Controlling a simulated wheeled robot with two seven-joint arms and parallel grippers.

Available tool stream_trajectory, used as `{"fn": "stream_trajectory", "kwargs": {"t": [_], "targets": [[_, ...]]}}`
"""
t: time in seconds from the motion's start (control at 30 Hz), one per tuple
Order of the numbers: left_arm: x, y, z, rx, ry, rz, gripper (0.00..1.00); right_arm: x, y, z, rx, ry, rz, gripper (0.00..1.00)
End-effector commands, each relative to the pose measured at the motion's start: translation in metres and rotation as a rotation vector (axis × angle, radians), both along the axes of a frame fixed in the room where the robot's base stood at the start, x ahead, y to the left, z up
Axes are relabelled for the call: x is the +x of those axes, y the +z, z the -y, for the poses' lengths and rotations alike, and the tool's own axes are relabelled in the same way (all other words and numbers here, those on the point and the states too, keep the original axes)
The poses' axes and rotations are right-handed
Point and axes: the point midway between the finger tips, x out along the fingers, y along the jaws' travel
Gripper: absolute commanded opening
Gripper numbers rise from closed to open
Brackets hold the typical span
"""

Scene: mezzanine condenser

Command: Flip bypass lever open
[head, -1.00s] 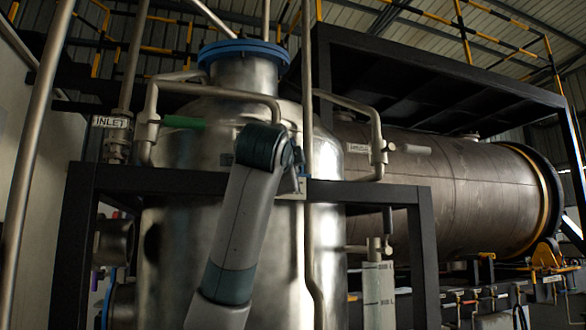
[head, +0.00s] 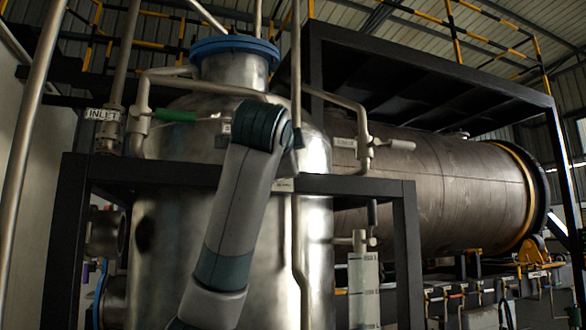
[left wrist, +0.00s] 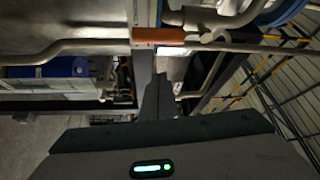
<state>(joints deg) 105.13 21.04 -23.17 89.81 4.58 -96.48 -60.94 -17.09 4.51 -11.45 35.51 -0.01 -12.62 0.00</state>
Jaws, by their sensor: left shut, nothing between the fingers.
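An orange-brown lever handle (left wrist: 158,35) lies level near the top middle of the left wrist view, beside a pale pipe. It may be the bypass lever; its label is not readable. My left gripper (left wrist: 158,85) is shut and empty, its dark fingers pointing at the handle from below, with a gap showing in the picture. In the head view my left arm crosses the steel vessel (head: 170,240) and hides most of that gripper and any orange handle. A green-handled lever (head: 176,116) and a pale-handled lever (head: 400,145) show on either side. My right gripper is out of view.
A dark frame beam (head: 370,188) runs across the vessel's front, with a post (head: 407,250) at its right. Pipes (head: 303,250) rise along the vessel. A large brown cylinder (head: 440,195) lies behind at right. A blue drum-like object (left wrist: 48,70) shows in the left wrist view.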

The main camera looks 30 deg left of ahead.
Motion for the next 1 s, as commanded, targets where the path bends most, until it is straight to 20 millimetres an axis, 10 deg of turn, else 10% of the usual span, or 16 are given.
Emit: {"fn": "stream_trajectory", "kwargs": {"t": [0.3, 1.0], "targets": [[-0.028, -0.001, 0.009, 0.000, 0.000, 0.000, 0.00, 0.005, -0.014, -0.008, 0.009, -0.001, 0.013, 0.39], [-0.025, -0.004, 0.011, -0.002, -0.001, -0.006, 0.00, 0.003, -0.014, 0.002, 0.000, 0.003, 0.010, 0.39]]}}
